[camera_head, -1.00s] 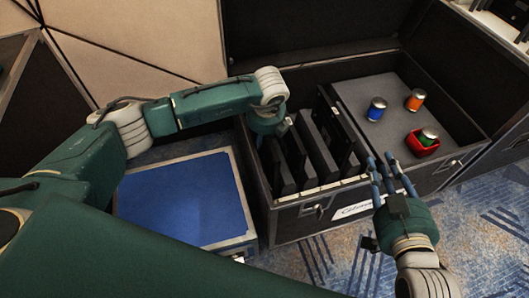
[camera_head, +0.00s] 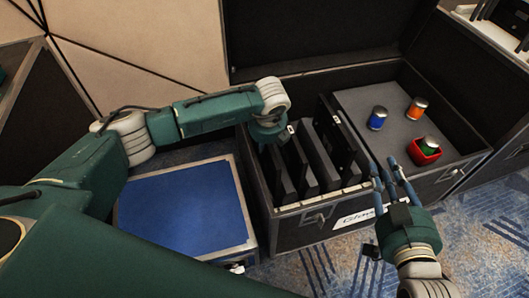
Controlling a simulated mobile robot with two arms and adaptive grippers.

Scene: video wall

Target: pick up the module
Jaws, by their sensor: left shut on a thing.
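Several thin black modules (camera_head: 322,157) stand upright, side by side in slots in the left half of an open black flight case. My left gripper (camera_head: 268,141) reaches down at the left end of this row, shut on the leftmost module (camera_head: 281,178), which still stands in the case among the others. Its fingertips are mostly hidden behind its own wrist and the module. My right gripper (camera_head: 384,172) is open and empty, with its fingers pointing up just in front of the case's front wall.
A blue-topped case (camera_head: 183,205) stands to the left.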

